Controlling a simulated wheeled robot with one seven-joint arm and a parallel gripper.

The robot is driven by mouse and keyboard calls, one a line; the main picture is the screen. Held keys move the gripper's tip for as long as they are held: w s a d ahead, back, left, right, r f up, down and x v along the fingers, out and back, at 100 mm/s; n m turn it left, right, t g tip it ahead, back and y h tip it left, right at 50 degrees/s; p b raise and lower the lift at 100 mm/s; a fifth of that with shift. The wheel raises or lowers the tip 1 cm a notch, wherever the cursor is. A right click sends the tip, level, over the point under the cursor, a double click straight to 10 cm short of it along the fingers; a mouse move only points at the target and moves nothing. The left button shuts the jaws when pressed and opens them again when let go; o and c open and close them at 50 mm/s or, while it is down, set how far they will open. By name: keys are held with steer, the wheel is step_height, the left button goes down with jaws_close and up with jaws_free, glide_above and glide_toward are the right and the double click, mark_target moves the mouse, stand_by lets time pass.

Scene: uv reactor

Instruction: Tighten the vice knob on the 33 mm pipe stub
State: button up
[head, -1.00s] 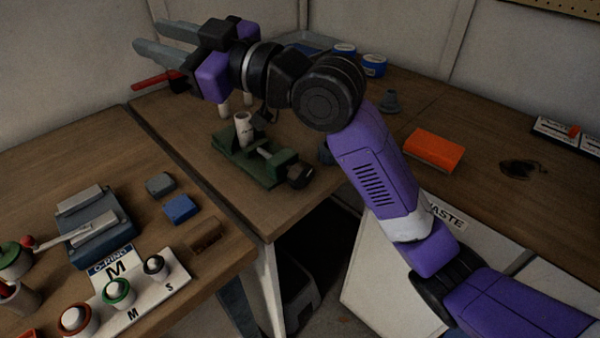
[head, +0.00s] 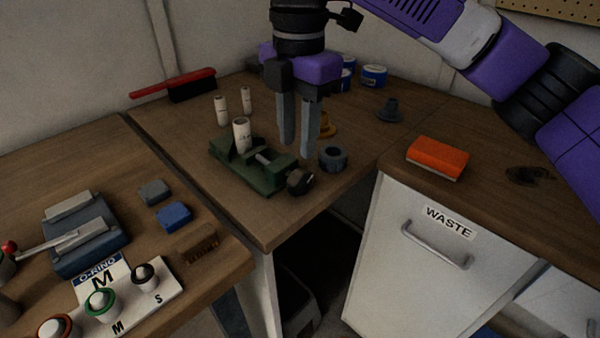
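The green vice (head: 262,177) sits on the corner of the wooden bench in the head view. A white pipe stub (head: 242,134) stands upright at its left end, in or against the jaws. The dark vice knob (head: 300,181) is at the vice's right front end. My gripper (head: 299,150) points straight down above and behind the knob, its two grey fingers apart with a narrow gap between them. It is open and holds nothing that I can see. Whether the stub is firmly clamped cannot be told.
Two more white stubs (head: 221,111) stand behind the vice. A dark ribbed ring (head: 333,159) lies right of the knob, and an orange-brown part (head: 326,124) is behind the fingers. A red-handled brush (head: 190,84) lies at the back. An orange sponge (head: 437,158) lies to the right.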

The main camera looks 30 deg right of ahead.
mark_target(300, 171)
steer(key=shift+s+d+f, duration=0.15)
steer(key=shift+f, duration=0.15)
steer(key=shift+f+b, duration=0.85)
steer(key=shift+f, duration=2.75)
jaws_close()
